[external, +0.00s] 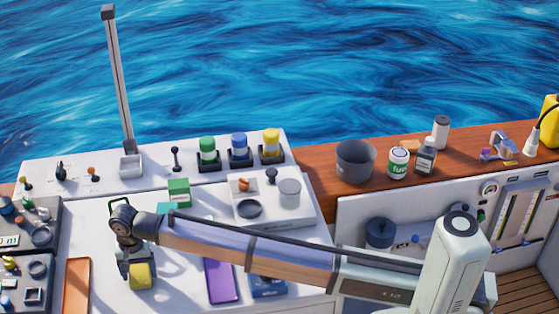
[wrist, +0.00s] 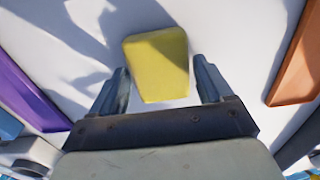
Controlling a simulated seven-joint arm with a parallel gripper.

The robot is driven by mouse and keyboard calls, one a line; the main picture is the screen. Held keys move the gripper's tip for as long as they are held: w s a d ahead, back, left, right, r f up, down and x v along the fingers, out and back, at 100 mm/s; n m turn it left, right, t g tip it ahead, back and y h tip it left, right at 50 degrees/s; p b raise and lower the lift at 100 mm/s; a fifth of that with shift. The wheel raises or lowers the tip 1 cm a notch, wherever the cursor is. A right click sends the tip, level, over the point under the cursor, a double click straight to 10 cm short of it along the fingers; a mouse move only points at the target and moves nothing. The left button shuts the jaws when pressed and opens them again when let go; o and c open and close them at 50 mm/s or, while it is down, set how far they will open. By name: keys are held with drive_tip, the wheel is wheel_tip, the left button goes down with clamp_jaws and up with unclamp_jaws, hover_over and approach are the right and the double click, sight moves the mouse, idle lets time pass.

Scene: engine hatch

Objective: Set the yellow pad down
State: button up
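The yellow pad (external: 140,277) is a small block with rounded corners at the white worktop, below my gripper (external: 137,266). In the wrist view the yellow pad (wrist: 157,65) lies between and just beyond the two fingertips of my gripper (wrist: 160,78), slightly turned. The fingers stand apart on either side of it, and pale surface shows between the pad and the finger bases. My gripper looks open around the pad. The pad's underside is hidden, so its contact with the worktop cannot be fully seen.
An orange-brown slab (external: 77,285) lies left of the pad, and a purple slab (external: 221,281) lies right. A green box (external: 178,191) and a tray with round parts (external: 272,213) stand behind. Dark panels (external: 27,225) fill the left edge. Bare white worktop surrounds the pad.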

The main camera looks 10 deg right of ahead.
sight(144, 270)
drive_tip(key=shift+o, duration=1.1)
drive_tip(key=shift+r, duration=0.1)
wheel_tip(144, 270, up, 12)
